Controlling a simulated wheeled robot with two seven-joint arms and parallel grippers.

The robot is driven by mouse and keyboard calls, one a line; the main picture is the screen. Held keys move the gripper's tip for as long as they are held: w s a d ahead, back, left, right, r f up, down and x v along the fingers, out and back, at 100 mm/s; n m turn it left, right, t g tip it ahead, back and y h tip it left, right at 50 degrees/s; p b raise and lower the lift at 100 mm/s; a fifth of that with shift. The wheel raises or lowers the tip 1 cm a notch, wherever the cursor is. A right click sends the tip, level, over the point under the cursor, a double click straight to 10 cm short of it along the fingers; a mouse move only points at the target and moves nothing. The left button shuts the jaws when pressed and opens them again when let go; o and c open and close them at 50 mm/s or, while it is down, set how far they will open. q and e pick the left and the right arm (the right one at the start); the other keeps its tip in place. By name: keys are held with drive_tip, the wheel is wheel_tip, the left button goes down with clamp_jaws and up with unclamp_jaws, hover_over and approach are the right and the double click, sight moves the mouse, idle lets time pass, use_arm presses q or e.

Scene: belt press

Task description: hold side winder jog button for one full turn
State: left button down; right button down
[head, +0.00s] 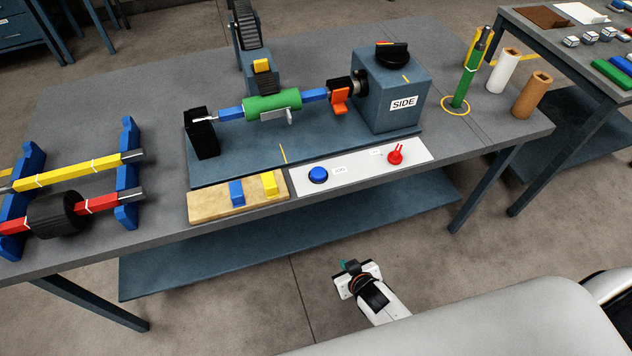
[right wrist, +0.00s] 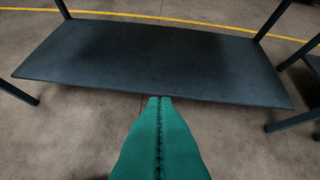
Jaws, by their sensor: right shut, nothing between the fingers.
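The side winder is a blue-grey box (head: 393,92) labelled SIDE, with a black knob (head: 391,52) on top. A shaft with a green sleeve (head: 272,104), blue sections and an orange piece (head: 340,98) runs left from it to a black support (head: 202,134). On the white panel in front are a round blue button (head: 318,175) and a red switch (head: 395,155); their small labels are unreadable. My right gripper (head: 344,266) is low in front of the bench, well apart from the panel. In the right wrist view its green fingers (right wrist: 160,100) are shut and empty. My left gripper is out of view.
A wooden board (head: 215,208) with blue and yellow blocks lies left of the panel. Blue racks (head: 130,180) hold yellow and red shafts at far left. A green upright shaft (head: 466,78) and rolls stand right. The bench's lower shelf (right wrist: 150,60) is ahead of my right gripper.

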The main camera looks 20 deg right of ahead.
drive_tip(key=w+r+t, duration=0.3)
drive_tip(key=w+r, duration=0.1)
drive_tip(key=r, duration=0.8)
drive_tip(key=w+a+r+m+t, duration=0.1)
drive_tip(key=w+r+t, duration=0.2)
drive_tip(key=r, duration=1)
drive_tip(key=shift+w+a+b, duration=0.15)
drive_tip(key=shift+w+b, duration=0.15)
drive_tip(key=shift+w, duration=0.45)
drive_tip(key=p, duration=0.1)
hover_over(322, 183)
wheel_tip(322, 183, down, 2)
drive_tip(key=shift+f, duration=0.15)
wheel_tip(322, 183, down, 3)
drive_tip(key=shift+r, duration=0.1)
drive_tip(key=shift+f, duration=0.7)
drive_tip(key=shift+f, duration=0.1)
